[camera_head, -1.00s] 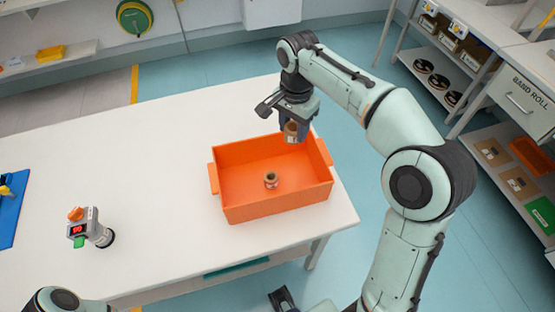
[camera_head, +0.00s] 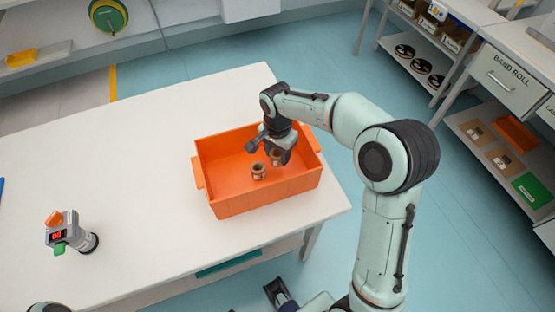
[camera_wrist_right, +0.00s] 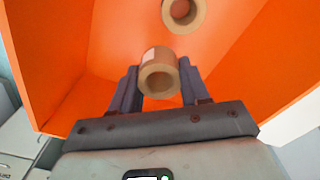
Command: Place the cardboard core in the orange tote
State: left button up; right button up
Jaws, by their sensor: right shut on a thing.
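The orange tote (camera_head: 250,202) stands on the white table and also fills most of the right wrist view (camera_wrist_right: 250,60). My right gripper (camera_head: 278,155) reaches down inside the tote. It is shut on a cardboard core (camera_head: 277,157), which shows between the two fingers in the right wrist view (camera_wrist_right: 158,80). A second cardboard core (camera_head: 258,171) stands in the tote, just left of the held one, and shows at the top of the right wrist view (camera_wrist_right: 183,12). I cannot tell whether the held core touches the tote floor.
The white table (camera_head: 130,190) is mostly clear left of the tote. A grey device with a red display (camera_head: 68,232) stands at the table's left.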

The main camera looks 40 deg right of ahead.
aim_at(278, 160)
jog(key=shift+f, duration=1.8)
jog(key=shift+f, duration=0.15)
jog(key=o, duration=1)
jog(key=shift+r, duration=0.2)
notch_tip(278, 160, up, 12)
jog(key=shift+f+p, duration=0.1)
jog(key=shift+p, duration=0.65)
